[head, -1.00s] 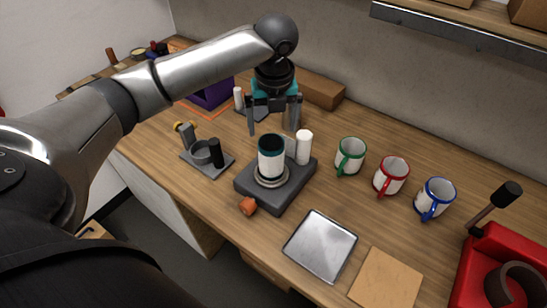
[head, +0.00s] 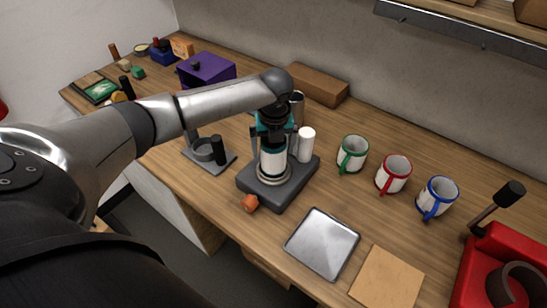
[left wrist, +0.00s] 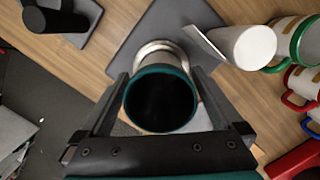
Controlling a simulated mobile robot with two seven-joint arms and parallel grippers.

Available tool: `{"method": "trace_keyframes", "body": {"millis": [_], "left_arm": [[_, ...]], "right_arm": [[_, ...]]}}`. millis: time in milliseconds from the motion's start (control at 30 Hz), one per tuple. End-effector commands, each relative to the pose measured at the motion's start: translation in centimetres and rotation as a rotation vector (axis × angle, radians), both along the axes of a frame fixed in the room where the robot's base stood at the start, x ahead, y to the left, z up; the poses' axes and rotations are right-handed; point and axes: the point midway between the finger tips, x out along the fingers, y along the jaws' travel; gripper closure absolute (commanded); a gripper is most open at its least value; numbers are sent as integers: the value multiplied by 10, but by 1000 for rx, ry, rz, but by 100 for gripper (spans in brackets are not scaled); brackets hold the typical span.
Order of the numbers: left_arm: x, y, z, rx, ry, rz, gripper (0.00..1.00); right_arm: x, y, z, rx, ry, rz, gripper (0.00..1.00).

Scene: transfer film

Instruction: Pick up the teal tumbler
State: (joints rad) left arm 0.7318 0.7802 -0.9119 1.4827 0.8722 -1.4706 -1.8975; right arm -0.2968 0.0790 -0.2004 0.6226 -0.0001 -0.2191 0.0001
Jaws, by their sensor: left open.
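The teal tumbler (head: 272,161) has a white body and teal rim. It stands upright on a round metal seat of the dark grey base (head: 280,200). My left gripper (head: 274,148) points down over the tumbler, its upper part hidden behind the gripper. In the left wrist view the tumbler's open mouth (left wrist: 160,99), with a teal rim and dark inside, lies between the two fingers of the gripper (left wrist: 160,78). The jaws are open, one finger on each side. Contact cannot be told. My right gripper is not in view.
A white cylinder (head: 306,145) stands close on the right of the same base. An orange knob (head: 250,203) is at its front. Green (head: 352,154), red (head: 393,174) and blue (head: 437,197) mugs stand to the right. A metal tray (head: 321,243) lies in front.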

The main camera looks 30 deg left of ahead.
Motion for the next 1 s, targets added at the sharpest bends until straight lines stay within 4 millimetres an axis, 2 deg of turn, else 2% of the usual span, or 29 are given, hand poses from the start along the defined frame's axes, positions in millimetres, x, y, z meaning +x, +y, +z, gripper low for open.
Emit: {"method": "trace_keyframes", "body": {"millis": [133, 900, 933, 1000], "left_arm": [[0, 0, 0, 0, 0, 0, 1], [0, 0, 1, 0, 0, 0, 88], [0, 0, 1, 0, 0, 0, 91], [0, 0, 1, 0, -2, 1, 91]], "right_arm": [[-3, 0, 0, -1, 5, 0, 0], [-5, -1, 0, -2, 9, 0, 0], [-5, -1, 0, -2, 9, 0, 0], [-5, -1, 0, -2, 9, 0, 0]]}}
